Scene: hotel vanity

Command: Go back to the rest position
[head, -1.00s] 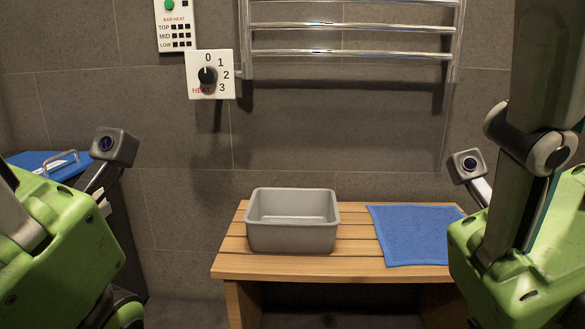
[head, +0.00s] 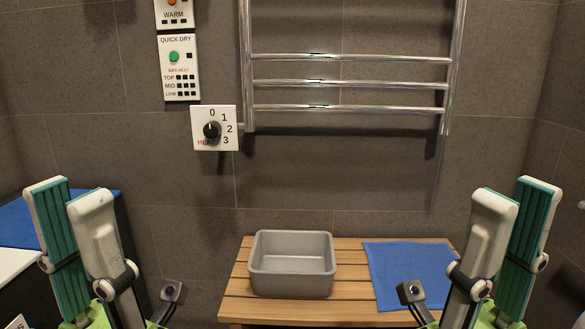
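My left gripper (head: 69,194) is at the lower left in the head view, fingers pointing up. A gap shows between its teal-padded finger and its pale grey finger, and nothing is in it. My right gripper (head: 516,190) mirrors it at the lower right, also upright, open and empty. Both are in front of the bench and apart from the things on it.
A grey bin (head: 291,284) and a blue mat (head: 409,272) rest on the slatted wooden bench (head: 238,285). A chrome towel rail (head: 350,83) hangs above. A heat dial (head: 211,130) and a button panel (head: 178,70) are on the wall. A blue-topped surface (head: 18,222) is at left.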

